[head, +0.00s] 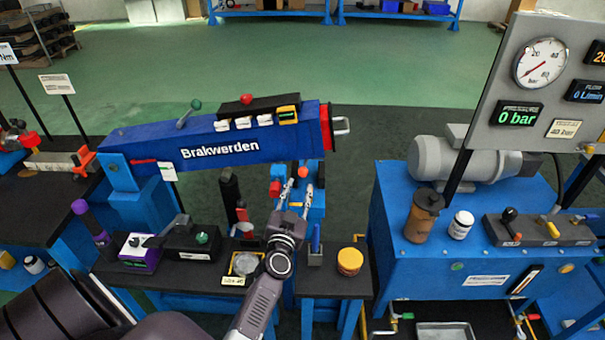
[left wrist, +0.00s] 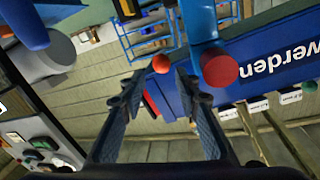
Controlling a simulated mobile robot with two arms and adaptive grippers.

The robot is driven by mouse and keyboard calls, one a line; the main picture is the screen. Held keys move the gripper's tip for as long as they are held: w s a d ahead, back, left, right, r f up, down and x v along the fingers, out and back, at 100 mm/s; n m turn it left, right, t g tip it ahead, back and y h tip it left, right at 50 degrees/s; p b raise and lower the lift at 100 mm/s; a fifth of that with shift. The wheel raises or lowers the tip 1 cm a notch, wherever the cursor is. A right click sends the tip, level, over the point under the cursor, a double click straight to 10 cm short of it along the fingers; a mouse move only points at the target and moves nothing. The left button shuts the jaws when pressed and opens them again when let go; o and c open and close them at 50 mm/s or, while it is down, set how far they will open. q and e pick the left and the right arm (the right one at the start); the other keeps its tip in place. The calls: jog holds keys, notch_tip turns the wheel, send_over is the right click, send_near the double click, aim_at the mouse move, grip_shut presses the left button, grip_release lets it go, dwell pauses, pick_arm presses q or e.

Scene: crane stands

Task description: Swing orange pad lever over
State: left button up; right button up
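My left gripper (head: 297,193) reaches up from the bottom middle, with its two fingers spread apart and nothing between them. A small orange-red round knob (head: 303,172) shows just beyond its fingertips, by a blue fixture below the boom. In the left wrist view an orange ball (left wrist: 161,64) appears between and beyond the open fingertips (left wrist: 160,85), apart from them. An orange clamp-like lever (head: 84,157) stands on the left bench, far from the gripper. I cannot tell for sure which is the pad lever. My right gripper is not in view.
The blue boom (head: 210,142) marked Brakwerden crosses behind the gripper, with a red end (head: 326,127). A black bench (head: 185,265) with control boxes lies left. A yellow-lidded jar (head: 350,262) stands right of my arm. The blue hydraulic unit (head: 395,225) is farther right.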

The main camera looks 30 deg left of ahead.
aim_at(302, 175)
pick_arm(q)
jog(key=b+x, duration=0.1)
jog(key=x, duration=0.6)
jog(key=shift+w+a, duration=0.25)
jog(key=shift+w, duration=0.05)
grip_shut()
